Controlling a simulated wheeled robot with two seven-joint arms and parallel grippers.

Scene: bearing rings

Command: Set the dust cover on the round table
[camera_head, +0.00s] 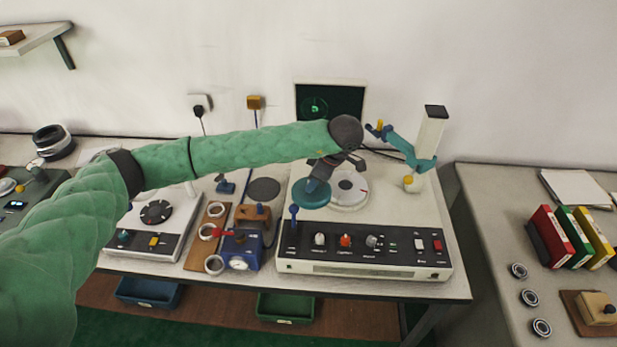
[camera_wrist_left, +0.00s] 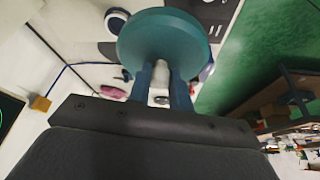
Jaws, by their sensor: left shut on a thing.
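The dust cover is a teal disc (camera_head: 312,195). My left gripper (camera_head: 320,182) is shut on it and holds it over the left side of the instrument. In the left wrist view the cover (camera_wrist_left: 163,38) fills the top middle, with the two blue fingers (camera_wrist_left: 162,84) at its underside edge. My right gripper is not in view.
The instrument's front panel (camera_head: 365,250) has knobs and a blue-topped lever (camera_head: 294,212). A white column with a teal bracket (camera_head: 428,140) rises at the back right, near the round table. A dark screen (camera_head: 330,103) stands behind. Bearing rings (camera_head: 207,232) lie on a wooden board at left.

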